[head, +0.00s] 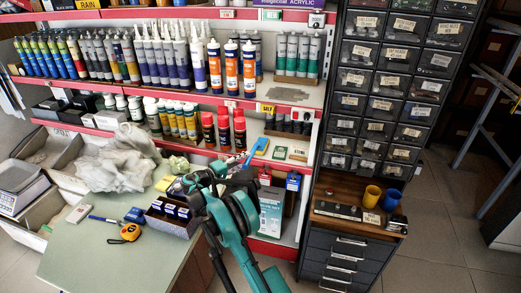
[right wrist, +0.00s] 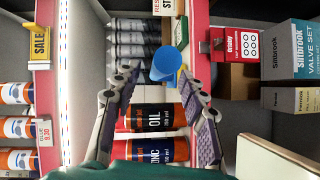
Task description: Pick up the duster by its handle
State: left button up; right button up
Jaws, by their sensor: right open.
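The duster's blue handle (head: 259,146) sticks out from the lower shelf in the head view, beside the red-capped cans. In the right wrist view the blue handle (right wrist: 169,63) appears almost end-on, between the fingertips or just beyond them. The rest of the duster is mostly hidden. My right gripper (right wrist: 156,72) is open, with one finger on each side of the handle and no clear contact. In the head view my teal right arm reaches up to the shelf edge and partly covers the gripper. My left gripper is not in view.
Red-capped oil cans (right wrist: 153,118) stand close to the fingers. The shelf's red front edge (right wrist: 200,35) and a small red-and-white box (right wrist: 240,45) are near the right finger. A drawer cabinet (head: 375,90) stands to the right. A green counter (head: 100,245) is at the left.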

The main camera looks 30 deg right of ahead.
jog(key=shift+w+d+f, duration=0.1)
jog(key=shift+d, duration=0.5)
jog(key=shift+c, duration=1.2)
grip_shut()
